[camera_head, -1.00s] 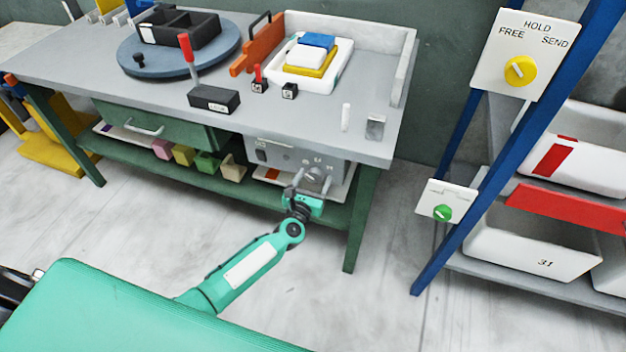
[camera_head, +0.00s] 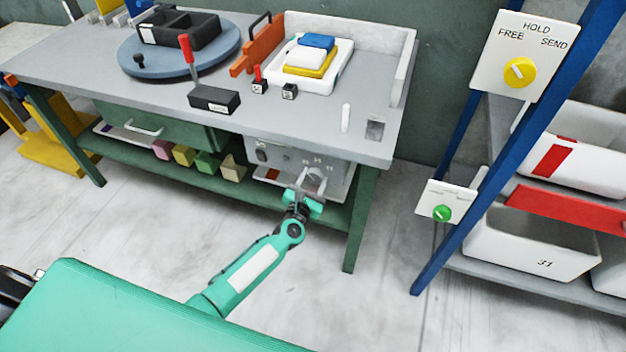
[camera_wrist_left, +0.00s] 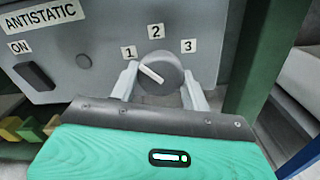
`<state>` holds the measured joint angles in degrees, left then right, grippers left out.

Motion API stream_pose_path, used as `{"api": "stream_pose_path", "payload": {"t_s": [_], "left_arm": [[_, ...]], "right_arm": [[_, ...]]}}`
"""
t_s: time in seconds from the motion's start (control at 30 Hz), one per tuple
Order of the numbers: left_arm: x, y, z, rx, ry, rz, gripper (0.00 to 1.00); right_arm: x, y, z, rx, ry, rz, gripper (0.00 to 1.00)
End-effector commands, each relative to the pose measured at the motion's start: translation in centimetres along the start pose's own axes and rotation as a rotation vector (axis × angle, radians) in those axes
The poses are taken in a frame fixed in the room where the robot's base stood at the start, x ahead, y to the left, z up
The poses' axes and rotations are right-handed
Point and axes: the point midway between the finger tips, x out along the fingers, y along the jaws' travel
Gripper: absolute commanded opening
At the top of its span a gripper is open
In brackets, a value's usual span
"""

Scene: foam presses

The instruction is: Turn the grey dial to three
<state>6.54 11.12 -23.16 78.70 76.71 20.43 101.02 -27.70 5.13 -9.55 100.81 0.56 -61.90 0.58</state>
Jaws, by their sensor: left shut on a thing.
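The grey dial (camera_wrist_left: 160,74) is on the front of a grey panel (camera_wrist_left: 95,75) under the workbench. Labels 1, 2 and 3 stand around it, with 2 at the top. In the left wrist view its white pointer line slants to the upper left, toward the 1. My left gripper (camera_wrist_left: 161,84) is shut on the dial, with one pale finger on each side. In the head view the dial (camera_head: 315,174) is partly hidden by my left gripper (camera_head: 309,184). My right gripper is not in view.
The panel also carries an ANTISTATIC label (camera_wrist_left: 42,14) and a dark switch (camera_wrist_left: 35,76) marked ON. A green bench leg (camera_wrist_left: 258,60) stands close to the right. At the right, a blue rack holds a yellow dial (camera_head: 519,72) and a green dial (camera_head: 442,213).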

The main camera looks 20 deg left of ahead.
Motion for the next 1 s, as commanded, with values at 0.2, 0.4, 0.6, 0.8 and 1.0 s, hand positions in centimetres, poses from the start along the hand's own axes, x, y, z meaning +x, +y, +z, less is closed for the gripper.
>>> {"api": "stream_pose_path", "payload": {"t_s": [0.2,0.4,0.6,0.8,1.0], "left_arm": [[0.0,0.1,0.0,0.206,0.001,0.001,0.24],[0.0,0.1,0.1,0.396,0.002,0.0,0.24],[0.0,0.1,0.1,0.587,0.001,0.0,0.24],[0.0,0.2,0.1,0.778,0.002,-0.001,0.24],[0.0,0.2,0.2,0.967,0.002,-0.001,0.24]], "right_arm": [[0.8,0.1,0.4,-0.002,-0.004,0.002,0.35],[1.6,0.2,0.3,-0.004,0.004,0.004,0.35],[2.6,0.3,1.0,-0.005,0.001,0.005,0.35],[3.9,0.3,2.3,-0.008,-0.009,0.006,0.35],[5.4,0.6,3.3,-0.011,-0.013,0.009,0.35]]}}
